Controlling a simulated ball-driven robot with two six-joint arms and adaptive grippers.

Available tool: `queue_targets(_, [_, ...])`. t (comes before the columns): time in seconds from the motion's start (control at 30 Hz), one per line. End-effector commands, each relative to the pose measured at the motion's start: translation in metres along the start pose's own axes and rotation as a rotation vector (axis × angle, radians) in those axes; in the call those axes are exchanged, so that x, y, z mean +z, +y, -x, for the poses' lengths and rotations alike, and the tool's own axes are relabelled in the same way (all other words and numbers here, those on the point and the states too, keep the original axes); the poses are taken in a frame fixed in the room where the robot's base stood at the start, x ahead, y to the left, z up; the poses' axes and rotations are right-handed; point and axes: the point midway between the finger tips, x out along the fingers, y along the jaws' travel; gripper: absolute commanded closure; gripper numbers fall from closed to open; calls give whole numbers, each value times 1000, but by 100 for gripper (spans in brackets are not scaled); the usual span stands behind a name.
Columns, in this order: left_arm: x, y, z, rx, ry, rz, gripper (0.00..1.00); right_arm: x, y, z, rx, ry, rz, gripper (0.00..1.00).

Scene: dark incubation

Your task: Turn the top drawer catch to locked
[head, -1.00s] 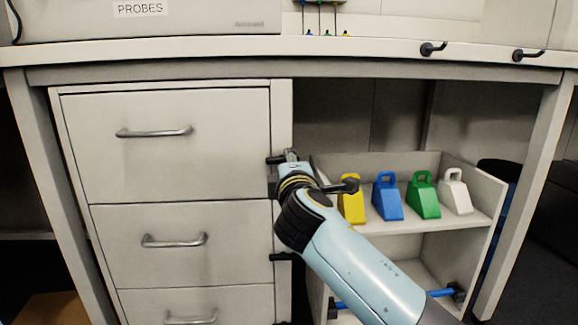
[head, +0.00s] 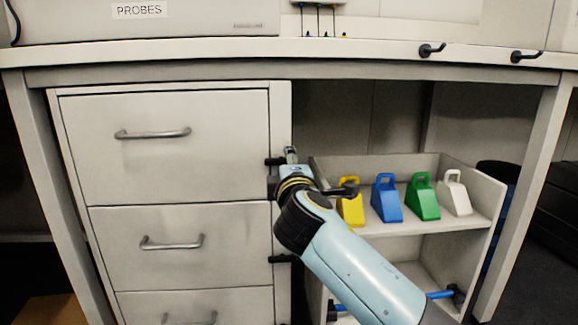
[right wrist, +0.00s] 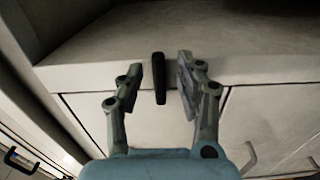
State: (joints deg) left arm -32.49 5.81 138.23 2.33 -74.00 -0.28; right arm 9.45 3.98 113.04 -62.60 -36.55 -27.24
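The top drawer (head: 165,165) is shut. Its catch, a black bar (head: 273,161), lies across the post at the drawer's right edge and points sideways. In the right wrist view the catch (right wrist: 159,78) stands between the fingers of my right gripper (right wrist: 161,82). The gripper is open, with a small gap on each side of the bar. In the head view my right gripper (head: 281,172) is at the post, its fingers partly hidden by its own wrist. My left gripper is not in view.
A lower black catch (head: 281,259) sits on the same post (head: 282,120). The middle drawer (head: 170,270) is shut. A shelf unit (head: 440,165) with yellow, blue, green and white blocks stands to the right. The bench top (head: 200,52) overhangs the drawers.

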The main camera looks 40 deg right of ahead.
Motion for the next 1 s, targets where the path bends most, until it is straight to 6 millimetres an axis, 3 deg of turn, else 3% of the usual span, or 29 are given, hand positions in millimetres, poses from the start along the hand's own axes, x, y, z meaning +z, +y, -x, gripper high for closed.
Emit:
queue_targets(0.17, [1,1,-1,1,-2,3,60,0,0,5,-1,0,0,63])
queue_targets(0.6, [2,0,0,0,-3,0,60,0,-1,70,-2,-1,-1,63])
queue_targets(1.0, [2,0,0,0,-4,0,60,0,0,75,0,0,0,63])
